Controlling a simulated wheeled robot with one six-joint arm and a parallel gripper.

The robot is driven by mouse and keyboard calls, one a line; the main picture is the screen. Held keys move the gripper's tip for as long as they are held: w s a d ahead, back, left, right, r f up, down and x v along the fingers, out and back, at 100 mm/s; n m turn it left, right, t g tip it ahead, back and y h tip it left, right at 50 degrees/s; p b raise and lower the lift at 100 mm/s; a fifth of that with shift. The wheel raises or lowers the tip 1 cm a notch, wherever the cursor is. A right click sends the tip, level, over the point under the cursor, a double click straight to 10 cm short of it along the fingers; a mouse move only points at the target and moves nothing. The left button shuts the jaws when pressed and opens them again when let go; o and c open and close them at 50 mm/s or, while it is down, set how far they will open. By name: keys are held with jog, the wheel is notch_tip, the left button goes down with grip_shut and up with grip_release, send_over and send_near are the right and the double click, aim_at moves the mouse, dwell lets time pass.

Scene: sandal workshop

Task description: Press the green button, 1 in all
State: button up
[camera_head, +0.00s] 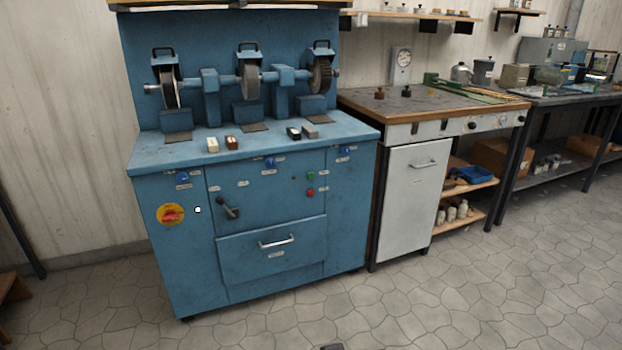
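The green button (310,176) is a small round knob on the front panel of the blue grinding machine (268,206), right of the panel's middle. A red button (310,192) sits directly below it. Small white labels are beside both buttons. Nothing stands in front of the green button in this view. My gripper is not recognisable in the picture. A small dark shape (332,347) is cut off at the bottom edge, and I cannot tell what it is.
The machine also has blue knobs, a dark lever (229,211) and a drawer handle (277,242). A bench with a white cabinet (411,195) adjoins it on the right. The stone-patterned floor (430,305) in front is clear.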

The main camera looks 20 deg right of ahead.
grip_shut()
dwell(1.2)
